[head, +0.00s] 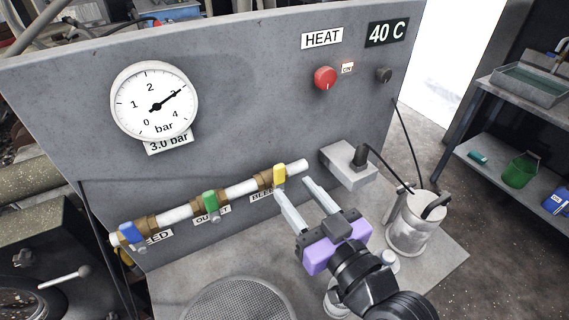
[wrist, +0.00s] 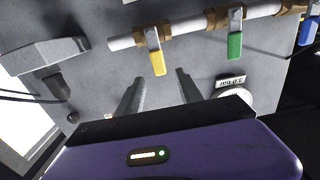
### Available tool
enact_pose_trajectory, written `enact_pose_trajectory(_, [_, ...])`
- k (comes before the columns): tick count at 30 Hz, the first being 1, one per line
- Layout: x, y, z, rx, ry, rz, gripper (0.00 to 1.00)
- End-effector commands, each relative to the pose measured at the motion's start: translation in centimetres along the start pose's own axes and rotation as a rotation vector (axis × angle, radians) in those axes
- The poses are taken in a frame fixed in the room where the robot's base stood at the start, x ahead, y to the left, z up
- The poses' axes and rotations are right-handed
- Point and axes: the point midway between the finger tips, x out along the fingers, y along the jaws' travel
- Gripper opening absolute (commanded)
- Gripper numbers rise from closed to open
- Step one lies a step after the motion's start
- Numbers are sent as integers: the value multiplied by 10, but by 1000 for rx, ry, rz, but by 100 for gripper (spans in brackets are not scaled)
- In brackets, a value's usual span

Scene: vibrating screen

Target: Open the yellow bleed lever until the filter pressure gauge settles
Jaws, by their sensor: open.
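The yellow bleed lever (head: 279,174) sits on a brass valve near the right end of the white pipe (head: 241,190). In the wrist view the yellow lever (wrist: 157,62) stands crosswise to the pipe, just beyond the fingertips. My gripper (head: 291,187) is open and empty, its two fingers apart and pointing at the yellow lever. The wrist view shows the gripper (wrist: 159,76) with the lever roughly centred ahead of the gap; contact cannot be told. The pressure gauge (head: 154,100) has its needle near 3, above a "3.0 bar" label (head: 168,142).
A green lever (head: 210,203) and a blue lever (head: 130,233) sit further left on the pipe. A grey box with a black plug (head: 350,165) and a metal canister (head: 412,225) stand right of my gripper. A red knob (head: 325,77) is on the panel above.

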Motion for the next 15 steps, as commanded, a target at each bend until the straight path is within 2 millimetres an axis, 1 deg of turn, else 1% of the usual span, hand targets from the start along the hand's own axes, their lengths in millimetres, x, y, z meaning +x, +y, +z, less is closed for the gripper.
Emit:
enact_pose_trajectory(5, [23,0,-4,-2,1,0,44])
enact_pose_trajectory(9, [45,0,-4,-2,2,1,44])
enact_pose_trajectory(15, [68,0,-2,-2,2,1,44])
